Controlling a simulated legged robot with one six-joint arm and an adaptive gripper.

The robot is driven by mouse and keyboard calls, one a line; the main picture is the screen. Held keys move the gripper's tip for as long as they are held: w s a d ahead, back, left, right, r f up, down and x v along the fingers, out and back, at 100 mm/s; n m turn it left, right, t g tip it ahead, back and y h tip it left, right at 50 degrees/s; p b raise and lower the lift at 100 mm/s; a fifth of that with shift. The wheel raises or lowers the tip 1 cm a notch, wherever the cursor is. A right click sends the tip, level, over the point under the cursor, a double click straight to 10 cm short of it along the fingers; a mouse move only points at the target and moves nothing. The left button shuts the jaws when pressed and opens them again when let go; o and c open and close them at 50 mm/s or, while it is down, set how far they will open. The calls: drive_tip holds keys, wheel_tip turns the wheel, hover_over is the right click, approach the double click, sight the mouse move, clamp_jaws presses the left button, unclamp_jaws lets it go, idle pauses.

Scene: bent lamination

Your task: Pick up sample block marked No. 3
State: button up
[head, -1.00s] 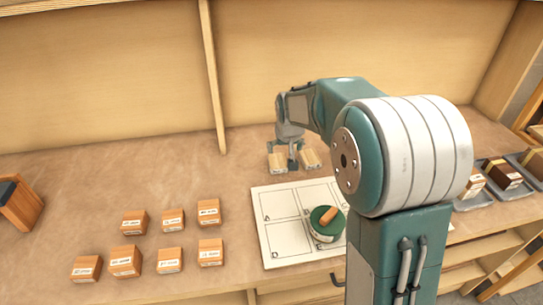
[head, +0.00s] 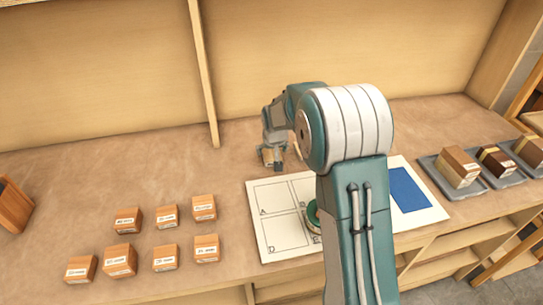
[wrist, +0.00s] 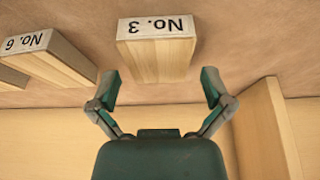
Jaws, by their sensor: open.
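The sample block marked No. 3 (wrist: 157,57) is pale layered wood with a white label that reads upside down in the wrist view. My gripper (wrist: 160,88) is open and empty, its two green fingers apart below the block in the picture, roughly either side of its lower end. I see no finger touching it. In the head view my gripper (head: 273,160) hangs low over the back of the bench. A pale block shows only in part there, and its label cannot be read.
A block marked No. 6 (wrist: 42,62) lies left of No. 3 in the wrist view. A wooden divider (wrist: 270,125) stands at right. In the head view, several labelled blocks (head: 120,260) sit front left, a white sheet (head: 277,237) lies mid-bench, and grey trays (head: 433,171) stand right.

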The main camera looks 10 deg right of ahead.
drive_tip(key=shift+x, duration=0.8)
drive_tip(key=c, duration=1)
drive_tip(key=shift+o, duration=0.2)
